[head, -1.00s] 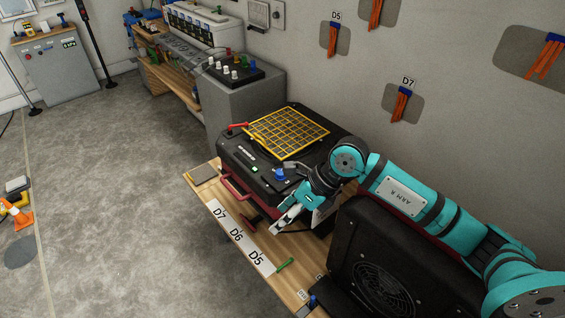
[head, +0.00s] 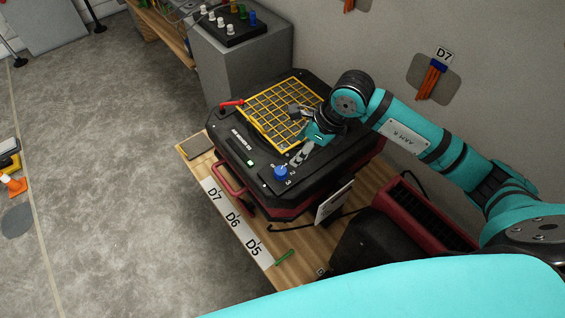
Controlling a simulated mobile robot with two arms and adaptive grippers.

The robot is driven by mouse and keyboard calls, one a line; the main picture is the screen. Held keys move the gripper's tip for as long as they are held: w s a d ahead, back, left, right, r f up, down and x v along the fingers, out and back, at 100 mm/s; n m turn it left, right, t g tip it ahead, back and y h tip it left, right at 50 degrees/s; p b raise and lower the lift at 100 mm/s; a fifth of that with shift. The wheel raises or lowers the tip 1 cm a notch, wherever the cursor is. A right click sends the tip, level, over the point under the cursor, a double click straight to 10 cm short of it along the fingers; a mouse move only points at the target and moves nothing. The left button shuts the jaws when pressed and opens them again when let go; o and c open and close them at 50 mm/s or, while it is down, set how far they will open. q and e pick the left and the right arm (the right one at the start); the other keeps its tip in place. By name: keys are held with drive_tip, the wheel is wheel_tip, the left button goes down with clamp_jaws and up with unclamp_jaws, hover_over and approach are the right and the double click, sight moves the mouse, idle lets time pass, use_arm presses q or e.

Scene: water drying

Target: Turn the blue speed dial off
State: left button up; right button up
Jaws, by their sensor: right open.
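The blue speed dial (head: 281,172) stands on the top front corner of a black and red machine (head: 230,166), with small numbers printed around it. Its exact setting is too small to read. My right gripper (head: 296,158) is open, above the machine's top, just behind and to the right of the dial. It appears apart from the dial, and nothing is between its fingers. My left gripper is not in view.
A yellow grille (head: 285,112) covers the machine's top behind the dial, with a red lever (head: 232,103) at its left. The wooden bench (head: 283,266) holds a label strip (head: 232,219) and a green stick (head: 285,257). A dark red-trimmed unit (head: 378,240) stands at right.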

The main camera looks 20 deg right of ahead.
drive_tip(key=p, duration=0.2)
approach(281, 170)
drive_tip(key=x, duration=0.8)
drive_tip(key=shift+a+p, duration=0.1)
drive_tip(key=shift+p, duration=0.3)
drive_tip(key=shift+a+f, duration=0.1)
drive_tip(key=shift+f, duration=0.2)
drive_tip(key=shift+w+f, duration=0.1)
drive_tip(key=shift+f, duration=0.05)
drive_tip(key=c, duration=1.1)
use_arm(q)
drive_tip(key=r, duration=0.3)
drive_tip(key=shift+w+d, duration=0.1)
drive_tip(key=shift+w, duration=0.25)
use_arm(e)
drive_tip(key=shift+c, duration=0.2)
